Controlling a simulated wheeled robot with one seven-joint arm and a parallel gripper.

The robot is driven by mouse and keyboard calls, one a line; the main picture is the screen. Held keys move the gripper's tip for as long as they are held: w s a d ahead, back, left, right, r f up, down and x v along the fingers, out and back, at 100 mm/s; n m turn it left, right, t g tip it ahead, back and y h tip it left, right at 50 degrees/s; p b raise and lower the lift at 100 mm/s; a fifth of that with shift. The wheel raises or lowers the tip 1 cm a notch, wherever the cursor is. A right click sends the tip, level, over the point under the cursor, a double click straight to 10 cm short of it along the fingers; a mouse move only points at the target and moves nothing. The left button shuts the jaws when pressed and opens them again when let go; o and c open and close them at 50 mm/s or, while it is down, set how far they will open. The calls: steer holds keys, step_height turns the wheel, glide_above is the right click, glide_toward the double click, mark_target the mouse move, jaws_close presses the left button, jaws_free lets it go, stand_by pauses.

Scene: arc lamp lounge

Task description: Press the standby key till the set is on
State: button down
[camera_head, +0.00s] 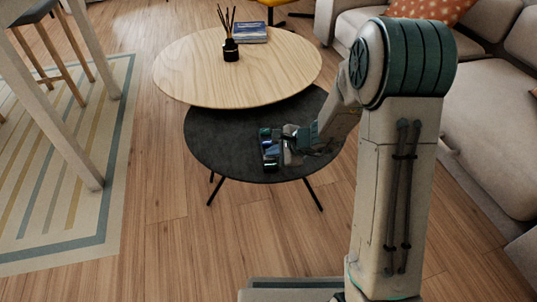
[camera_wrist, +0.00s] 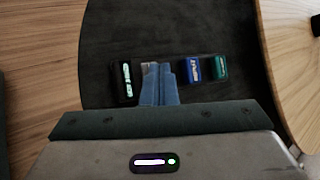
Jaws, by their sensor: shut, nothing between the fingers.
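A small dark set (camera_head: 268,152) lies on the black lower table. In the wrist view it is a row of dark parts: a panel with a pale green-white bar (camera_wrist: 127,80) at left, a blue key (camera_wrist: 191,70) and a green key (camera_wrist: 221,67) at right. Markings on the keys are too small to read. My gripper (camera_head: 291,140) reaches it from the right. In the wrist view my gripper (camera_wrist: 157,68) is shut and empty, its tips over the middle of the row, hiding part of it. I cannot tell whether they touch, or which key is standby.
The black round table (camera_head: 215,125) sits partly under a higher pale wood table (camera_head: 190,70) holding a black reed diffuser (camera_head: 231,50) and a blue book (camera_head: 240,33). A beige sofa (camera_head: 490,120) stands at right.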

steer(key=shift+r, duration=0.1)
steer(key=shift+r+p, duration=0.9)
steer(key=shift+r, duration=0.25)
step_height(320, 180, up, 5)
steer(key=p, duration=0.3)
steer(key=shift+p, duration=0.3)
step_height(320, 180, up, 14)
steer(key=n+g+p, duration=0.1)
steer(key=n+p, duration=0.3)
steer(key=p, duration=0.5)
glide_above(273, 158)
steer(key=s, duration=0.5)
steer(key=s+d+r+n+g+h+p, duration=0.1)
steer(key=s+d+r+n+p, duration=0.2)
steer(key=r+p, duration=0.4)
steer(key=s+d+r+n+h+p, duration=0.1)
steer(key=s+r+n+h+p, duration=0.1)
steer(key=s+r+p, duration=0.35)
steer(key=s+d+r+n+g+h+p, duration=0.1)
steer(key=s+d+r+n+p, duration=0.25)
steer(key=r, duration=0.75)
steer(key=s+d+r+n+h+p, duration=0.1)
steer(key=s+d+r+h+p, duration=0.1)
steer(key=s+d+r+p, duration=0.1)
steer(key=s+d+r+n+t+h+p, duration=0.1)
steer(key=s+d+r+p, duration=0.3)
steer(key=r+p, duration=0.3)
steer(key=shift+s+r+n+h, duration=0.35)
steer(key=shift+s+r+h, duration=0.05)
steer(key=shift+r, duration=0.35)
